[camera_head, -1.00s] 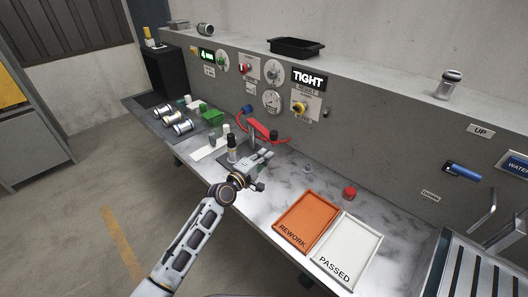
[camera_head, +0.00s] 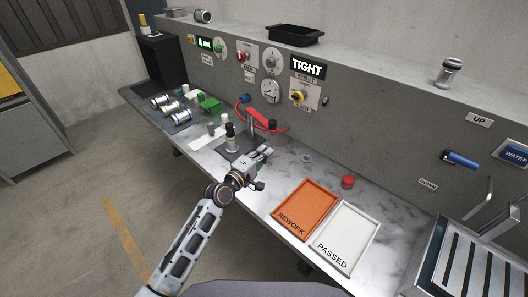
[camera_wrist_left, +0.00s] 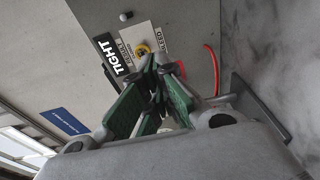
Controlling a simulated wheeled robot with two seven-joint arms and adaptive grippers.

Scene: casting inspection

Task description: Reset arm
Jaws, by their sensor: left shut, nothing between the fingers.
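My left gripper (camera_head: 262,154) is over the marble bench, beside the dark test fixture (camera_head: 240,149) with its upright post and red handle. The gripper is shut and empty. In the left wrist view its green-padded fingers (camera_wrist_left: 152,98) meet in front of the panel with the TIGHT display (camera_wrist_left: 112,56). In the head view, a part with a black top (camera_head: 231,136) stands upright on the fixture, to the left of the gripper. My right gripper is not in view.
An orange REWORK tray (camera_head: 282,224) and a white PASSED tray (camera_head: 322,254) lie to the right on the bench. A red cap (camera_head: 347,182) lies behind them. Several metal castings (camera_head: 180,118) lie at the far left. A red hose (camera_head: 286,131) runs behind the fixture.

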